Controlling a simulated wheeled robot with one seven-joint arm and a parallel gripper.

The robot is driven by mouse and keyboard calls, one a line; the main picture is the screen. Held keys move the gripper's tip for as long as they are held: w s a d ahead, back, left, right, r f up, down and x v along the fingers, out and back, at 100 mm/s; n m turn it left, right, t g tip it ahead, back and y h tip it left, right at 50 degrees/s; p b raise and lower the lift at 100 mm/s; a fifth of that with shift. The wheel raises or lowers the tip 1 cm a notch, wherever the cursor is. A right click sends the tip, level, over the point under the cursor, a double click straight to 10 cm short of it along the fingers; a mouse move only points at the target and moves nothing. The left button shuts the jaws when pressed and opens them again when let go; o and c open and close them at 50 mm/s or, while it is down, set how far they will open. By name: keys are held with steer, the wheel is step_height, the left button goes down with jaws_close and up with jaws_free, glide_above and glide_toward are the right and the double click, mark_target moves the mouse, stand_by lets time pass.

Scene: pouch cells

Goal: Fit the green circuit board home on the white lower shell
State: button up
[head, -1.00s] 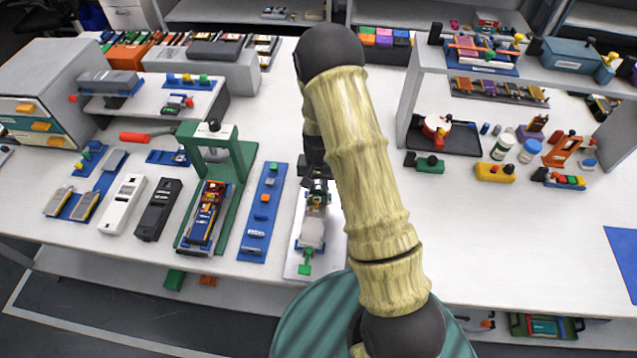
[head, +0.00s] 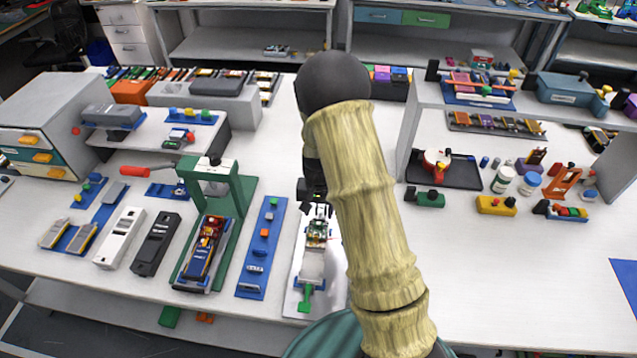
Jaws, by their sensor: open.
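The white lower shell (head: 312,266) lies lengthwise on a pale fixture plate (head: 292,305) near the table's front edge, in the head view. The green circuit board (head: 317,233), with small parts on it, lies at the far end of the shell. Whether it sits flush or slightly raised is too small to tell. My gripper (head: 313,200) is open just beyond and above the board, seemingly apart from it. My arm covers the area to the right of it.
A green-handled clamp (head: 305,297) is at the plate's near end. A blue strip (head: 262,247) with small parts and a green press (head: 218,178) stand to the left. Several bottles, a black tray (head: 443,173) and a shelf are at the right.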

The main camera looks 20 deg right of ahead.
mark_target(319, 223)
step_height(319, 223, up, 13)
steer(key=b, duration=0.1)
steer(key=shift+f, duration=0.15)
stand_by(1.1)
steer(key=s+r+n+t, duration=0.1)
steer(key=s+r+n, duration=0.1)
steer(key=s, duration=0.6)
steer(key=s+r+n+t, duration=0.1)
steer(key=s+r+n, duration=0.1)
steer(key=s, duration=0.7)
steer(key=shift+s+n+t, duration=0.15)
steer(key=shift+n+t, duration=0.15)
